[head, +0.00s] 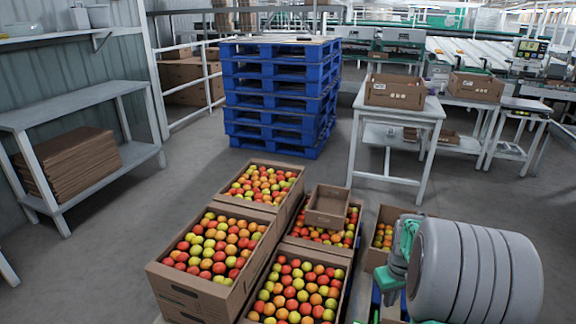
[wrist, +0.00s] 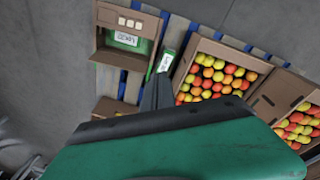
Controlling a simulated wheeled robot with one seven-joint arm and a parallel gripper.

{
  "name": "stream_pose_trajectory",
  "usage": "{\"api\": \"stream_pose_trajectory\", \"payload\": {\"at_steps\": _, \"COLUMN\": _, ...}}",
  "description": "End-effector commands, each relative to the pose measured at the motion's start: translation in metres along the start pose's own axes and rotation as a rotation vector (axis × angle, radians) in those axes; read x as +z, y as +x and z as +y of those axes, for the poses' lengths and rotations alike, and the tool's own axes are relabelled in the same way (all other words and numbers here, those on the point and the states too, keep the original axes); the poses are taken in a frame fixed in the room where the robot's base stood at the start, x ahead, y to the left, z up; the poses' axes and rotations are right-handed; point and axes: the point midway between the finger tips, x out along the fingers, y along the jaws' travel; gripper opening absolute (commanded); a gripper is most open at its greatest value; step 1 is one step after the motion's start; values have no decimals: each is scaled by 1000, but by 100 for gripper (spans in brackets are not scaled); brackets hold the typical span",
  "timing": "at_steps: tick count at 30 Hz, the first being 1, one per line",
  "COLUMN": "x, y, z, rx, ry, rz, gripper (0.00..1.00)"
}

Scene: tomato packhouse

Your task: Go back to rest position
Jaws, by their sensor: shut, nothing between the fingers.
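My gripper (wrist: 158,88) shows in the wrist view as a green body with dark fingers that point up the picture. The fingers are together and hold nothing. They are above or beside a blue pallet and cardboard boxes; the exact height is hard to tell. In the head view, my grey arm covers the lower right, with a green part at its left side. The fingers themselves cannot be made out there.
Cardboard boxes of red and yellow tomatoes (head: 159,267) fill the lower middle. A small empty-looking carton (head: 328,206) sits on one. A blue pallet stack (head: 275,95) and a white table (head: 409,109) stand behind. A labelled carton (wrist: 127,37) is near my fingers.

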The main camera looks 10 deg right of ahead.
Motion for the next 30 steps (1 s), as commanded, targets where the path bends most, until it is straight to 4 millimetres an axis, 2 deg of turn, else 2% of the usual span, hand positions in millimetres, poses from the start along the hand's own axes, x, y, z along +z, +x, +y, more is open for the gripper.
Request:
{"api": "stream_pose_trajectory", "payload": {"at_steps": 1, "x": -8, "y": -63, "z": -23, "rx": 7, "ry": -12, "rz": 24, "gripper": 0}}
{"api": "stream_pose_trajectory", "payload": {"at_steps": 2, "x": -9, "y": -86, "z": -38, "rx": 7, "ry": -13, "rz": 33, "gripper": 0}}
{"api": "stream_pose_trajectory", "payload": {"at_steps": 3, "x": -10, "y": -117, "z": -57, "rx": 7, "ry": -13, "rz": 48, "gripper": 0}}
{"api": "stream_pose_trajectory", "payload": {"at_steps": 5, "x": -7, "y": -163, "z": -86, "rx": 6, "ry": -15, "rz": 72, "gripper": 0}}
{"api": "stream_pose_trajectory", "payload": {"at_steps": 6, "x": -3, "y": -194, "z": -105, "rx": 3, "ry": -16, "rz": 89, "gripper": 0}}
{"api": "stream_pose_trajectory", "payload": {"at_steps": 9, "x": 14, "y": -266, "z": -151, "rx": -10, "ry": -18, "rz": 131, "gripper": 0}}
{"api": "stream_pose_trajectory", "payload": {"at_steps": 12, "x": 38, "y": -320, "z": -188, "rx": -30, "ry": -17, "rz": 167, "gripper": 0}}
{"api": "stream_pose_trajectory", "payload": {"at_steps": 14, "x": 50, "y": -338, "z": -202, "rx": -41, "ry": -15, "rz": 180, "gripper": 0}}
{"api": "stream_pose_trajectory", "payload": {"at_steps": 16, "x": 60, "y": -347, "z": -212, "rx": -50, "ry": -11, "rz": 190, "gripper": 0}}
{"api": "stream_pose_trajectory", "payload": {"at_steps": 20, "x": 66, "y": -346, "z": -217, "rx": -56, "ry": -6, "rz": 194, "gripper": 0}}
{"api": "stream_pose_trajectory", "payload": {"at_steps": 30, "x": 65, "y": -344, "z": -216, "rx": -55, "ry": -6, "rz": 194, "gripper": 0}}
